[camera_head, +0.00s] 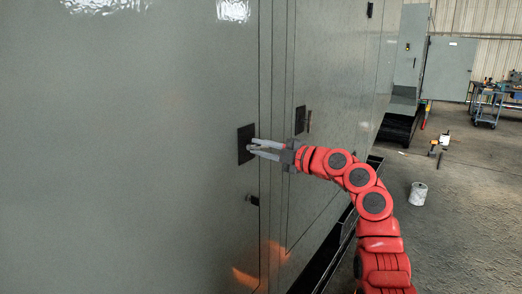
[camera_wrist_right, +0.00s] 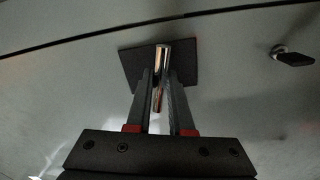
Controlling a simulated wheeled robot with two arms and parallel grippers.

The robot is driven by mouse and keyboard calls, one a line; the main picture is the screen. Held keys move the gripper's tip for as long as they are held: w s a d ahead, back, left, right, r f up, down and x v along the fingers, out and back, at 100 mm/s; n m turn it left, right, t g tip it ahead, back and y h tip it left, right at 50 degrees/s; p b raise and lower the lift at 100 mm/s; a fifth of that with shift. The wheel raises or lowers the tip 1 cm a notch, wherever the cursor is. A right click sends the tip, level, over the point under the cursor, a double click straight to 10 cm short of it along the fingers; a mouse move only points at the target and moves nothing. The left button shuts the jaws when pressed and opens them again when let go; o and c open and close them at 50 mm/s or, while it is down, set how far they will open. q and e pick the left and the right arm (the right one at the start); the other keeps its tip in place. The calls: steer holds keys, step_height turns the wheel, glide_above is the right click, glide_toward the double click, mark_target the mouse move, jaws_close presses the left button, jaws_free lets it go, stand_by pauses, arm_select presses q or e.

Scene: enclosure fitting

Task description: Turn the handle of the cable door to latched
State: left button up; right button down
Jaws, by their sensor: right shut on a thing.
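A shiny metal handle (camera_wrist_right: 162,58) stands on a dark square plate (camera_wrist_right: 186,60) in the right wrist view. In the head view the plate (camera_head: 243,144) sits on a large grey-green door panel (camera_head: 150,150), close to its right edge. My right gripper (camera_head: 252,149) reaches this plate from the right. In the right wrist view, its two fingers (camera_wrist_right: 162,88) are on either side of the handle and shut on it. The fingers hide most of the handle in the head view. My left gripper is not in view.
A small dark latch (camera_head: 252,200) sits below the plate. Another dark plate (camera_head: 300,119) with a handle (camera_head: 308,120) is on the panel beyond.

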steer(key=m+b, duration=0.3)
steer(key=m, duration=0.4)
steer(key=shift+f, duration=0.15)
steer(key=m, duration=0.4)
steer(key=shift+m, duration=0.4)
steer(key=m, duration=0.5)
steer(key=shift+m, duration=0.3)
steer(key=c, duration=0.8)
jaws_free()
